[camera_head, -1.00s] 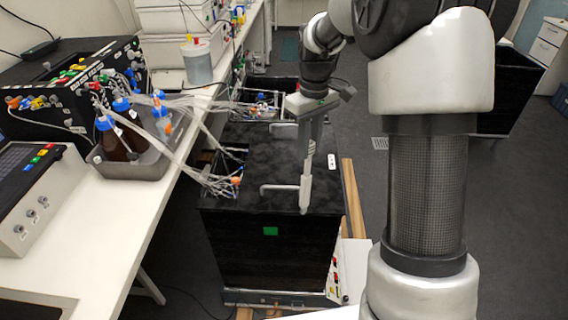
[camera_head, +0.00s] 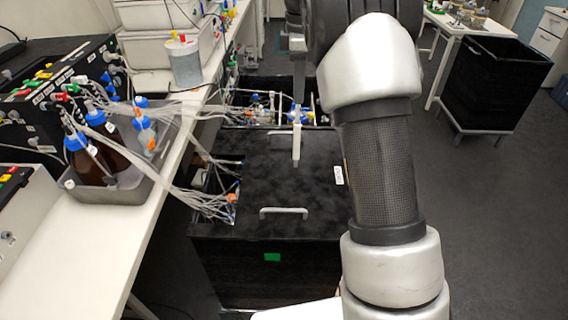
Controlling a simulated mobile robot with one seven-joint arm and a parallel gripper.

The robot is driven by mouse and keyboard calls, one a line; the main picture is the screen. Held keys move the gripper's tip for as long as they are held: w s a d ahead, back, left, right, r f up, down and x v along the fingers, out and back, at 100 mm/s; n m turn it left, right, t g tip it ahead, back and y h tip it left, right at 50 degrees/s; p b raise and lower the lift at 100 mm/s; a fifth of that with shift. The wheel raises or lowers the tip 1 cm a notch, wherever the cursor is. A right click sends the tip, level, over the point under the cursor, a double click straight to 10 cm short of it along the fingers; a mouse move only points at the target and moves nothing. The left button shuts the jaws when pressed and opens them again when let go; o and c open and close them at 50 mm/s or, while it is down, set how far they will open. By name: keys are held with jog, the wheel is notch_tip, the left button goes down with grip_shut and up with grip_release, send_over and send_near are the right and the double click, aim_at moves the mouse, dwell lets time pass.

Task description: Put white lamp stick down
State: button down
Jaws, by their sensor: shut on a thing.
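The white lamp stick (camera_head: 296,148) is a slim pale rod, hanging roughly upright over the rear part of a black box lid (camera_head: 250,180). My gripper (camera_head: 299,92) is shut on its upper end. Its lower tip appears over the lid near the rear handle; whether it touches the lid, I cannot tell. My arm hides part of the area to the right.
A front handle (camera_head: 284,212) stands up from the lid. Behind is an open black box (camera_head: 262,108) with blue-capped vessels and tubing. Tubes run left to a grey tray (camera_head: 112,188) of bottles on the white bench (camera_head: 75,255). Another black box (camera_head: 492,85) stands at the right; dark floor lies between.

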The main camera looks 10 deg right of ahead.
send_over(297, 123)
jog(key=f, duration=0.5)
jog(key=shift+w+d+f, duration=0.1)
jog(key=shift+w, duration=0.15)
jog(key=shift+f, duration=2.4)
jog(key=c, duration=1.6)
grip_release()
jog(key=shift+o, duration=0.2)
